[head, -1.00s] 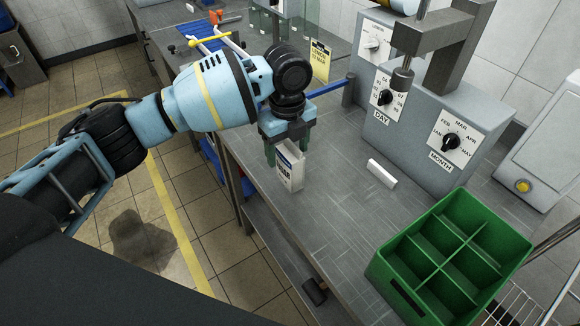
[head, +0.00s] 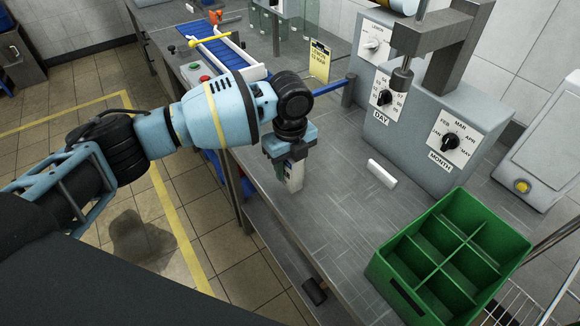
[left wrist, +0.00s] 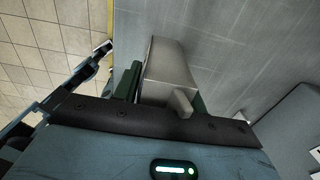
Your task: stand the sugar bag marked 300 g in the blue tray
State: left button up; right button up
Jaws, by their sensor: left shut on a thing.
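My left gripper (head: 289,158) is shut on a small white sugar bag (head: 296,178) by the near left edge of the grey bench. The bag looks upright, with its narrow side and part of a dark label showing. Its weight mark cannot be read, and the fingers cover its upper part. I cannot tell if its base touches the bench. In the left wrist view the bag (left wrist: 170,62) shows as a plain grey block between the green fingers. A blue thing (head: 247,187) shows partly at the bench's left edge; I cannot tell if it is the blue tray. My right gripper is not in view.
A green divided crate (head: 450,255) stands at the front right of the bench. A white block (head: 381,173) lies before the grey machine with DAY and MONTH dials (head: 440,135). A yellow sign (head: 320,62) and a blue bar (head: 330,87) are behind the gripper. The bench's front middle is clear.

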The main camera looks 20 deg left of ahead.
pick_arm(q)
jog(key=c, duration=0.4)
jog(key=shift+c, duration=0.2)
jog(key=shift+r, duration=0.15)
